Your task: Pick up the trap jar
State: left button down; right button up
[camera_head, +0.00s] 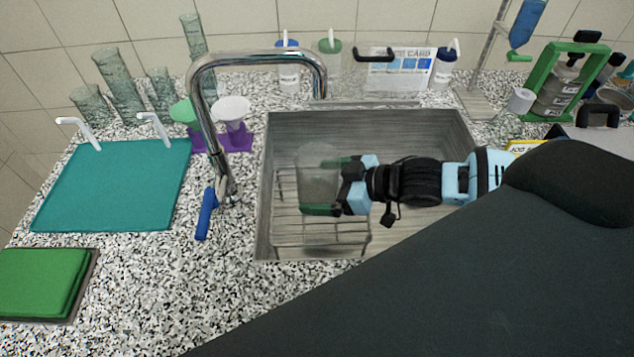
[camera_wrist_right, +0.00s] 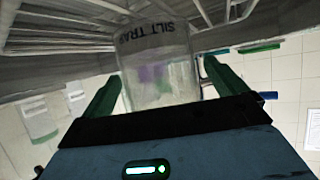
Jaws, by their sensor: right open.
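The trap jar (camera_head: 317,170) is a clear, greyish cylinder standing upright over the wire rack in the sink. In the right wrist view the jar (camera_wrist_right: 158,68) appears inverted, with dark "SILT TRAP" lettering on it. My right gripper (camera_head: 328,187) reaches in from the right at the jar's side. Its two green fingers are spread, one on each side of the jar, and in the right wrist view (camera_wrist_right: 163,85) small gaps seem to show beside the glass. Whether a finger touches the jar is unclear. My left gripper is out of view.
The steel sink (camera_head: 420,125) surrounds the jar, with a wire rack (camera_head: 310,240) in it. A curved tap (camera_head: 205,110) with a blue handle stands left of the sink. Funnels (camera_head: 232,112) and a teal mat (camera_head: 115,185) lie further left. Bottles stand along the back.

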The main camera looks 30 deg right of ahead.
aim_at(325, 149)
jog(key=shift+c, duration=0.4)
jog(key=c, duration=1.2)
jog(key=shift+r, duration=0.15)
jog(key=shift+r, duration=4.85)
